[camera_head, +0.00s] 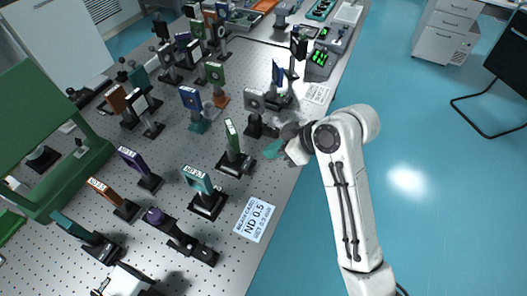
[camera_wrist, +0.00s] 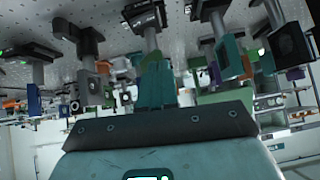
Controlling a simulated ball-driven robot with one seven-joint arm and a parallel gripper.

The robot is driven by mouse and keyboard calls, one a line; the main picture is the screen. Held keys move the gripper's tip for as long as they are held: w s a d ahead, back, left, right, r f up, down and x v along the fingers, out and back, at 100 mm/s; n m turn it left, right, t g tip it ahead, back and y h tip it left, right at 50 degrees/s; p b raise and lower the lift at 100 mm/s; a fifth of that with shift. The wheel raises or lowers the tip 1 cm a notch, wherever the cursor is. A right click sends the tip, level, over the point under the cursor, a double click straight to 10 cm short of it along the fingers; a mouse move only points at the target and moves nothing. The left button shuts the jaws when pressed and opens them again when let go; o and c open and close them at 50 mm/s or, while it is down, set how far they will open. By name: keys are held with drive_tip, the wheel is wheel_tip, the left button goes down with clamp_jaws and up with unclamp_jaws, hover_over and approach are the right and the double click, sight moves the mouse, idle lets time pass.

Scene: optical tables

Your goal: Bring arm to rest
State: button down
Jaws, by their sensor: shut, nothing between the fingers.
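My white arm comes up from the lower right and bends over the right edge of the optical table (camera_head: 275,185). My gripper (camera_head: 272,150) has teal fingers and hangs low over the table, just right of a green-framed optic (camera_head: 232,136) on a black mount. In the wrist view the teal fingers (camera_wrist: 155,84) are together with nothing held between them. That view shows the table upside down, with mounted optics around the fingers. The gap between the fingertips and the nearest mount is hard to judge.
A grey round-holed mount (camera_head: 254,103) stands close behind my gripper. Many mounts crowd the table's left. The blue floor (camera_head: 440,200) to the right is open, with a drawer cabinet (camera_head: 446,32) at the back.

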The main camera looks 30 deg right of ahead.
drive_tip(key=shift+s+d+r, duration=0.15)
drive_tip(key=shift+s+r, duration=0.2)
idle(0.3)
drive_tip(key=s+d+f+m+g+h, duration=0.1)
drive_tip(key=s+f+m+g+h, duration=0.1)
drive_tip(key=s+f, duration=0.3)
drive_tip(key=s+d+f+m+g+h, duration=0.2)
drive_tip(key=s+f, duration=0.3)
drive_tip(key=s, duration=0.7)
drive_tip(key=s+d+f+m+g+h+b, duration=0.1)
drive_tip(key=s+d+f+m+g, duration=0.1)
drive_tip(key=s+f, duration=0.4)
drive_tip(key=shift+s+m+h, duration=0.4)
drive_tip(key=shift+s+m, duration=0.4)
drive_tip(key=shift+s, duration=0.35)
